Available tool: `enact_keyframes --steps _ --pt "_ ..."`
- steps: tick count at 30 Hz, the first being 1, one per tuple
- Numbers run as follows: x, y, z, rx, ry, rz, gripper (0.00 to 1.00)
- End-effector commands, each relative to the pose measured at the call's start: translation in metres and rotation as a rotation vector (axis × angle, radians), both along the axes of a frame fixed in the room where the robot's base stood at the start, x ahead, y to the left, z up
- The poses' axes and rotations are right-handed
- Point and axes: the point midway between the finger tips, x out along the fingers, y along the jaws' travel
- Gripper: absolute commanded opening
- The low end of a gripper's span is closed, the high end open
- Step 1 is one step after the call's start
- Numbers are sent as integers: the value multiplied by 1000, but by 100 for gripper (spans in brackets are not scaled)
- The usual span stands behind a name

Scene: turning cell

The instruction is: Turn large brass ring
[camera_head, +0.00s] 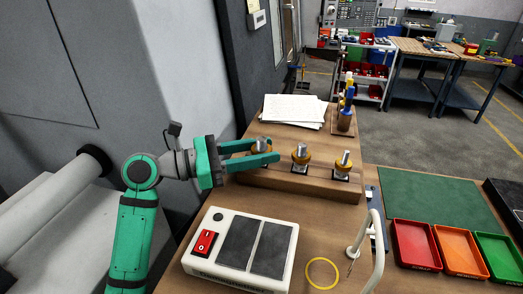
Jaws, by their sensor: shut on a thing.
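The fingers hide much of this ring. The middle ring (301,157) and the right ring (342,170) stand free, apart from my gripper. Their sizes look alike, so I cannot tell which is the large one.
A white box with a red switch (240,248) stands in front of the block. A thin yellow hoop (322,273) lies beside a white curved stand (371,252). Red (415,246), orange (460,252) and green trays (501,258) are at right. Papers (294,109) lie behind the block.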

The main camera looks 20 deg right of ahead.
Motion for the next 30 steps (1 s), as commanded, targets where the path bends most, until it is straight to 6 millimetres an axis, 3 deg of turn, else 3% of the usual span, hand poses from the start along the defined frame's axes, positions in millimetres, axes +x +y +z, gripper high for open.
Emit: enact_keyframes --steps 15,30 --pt "1 0 1 -1 0 -345 14" --pt "1 0 1 -2 -1 -422 14"
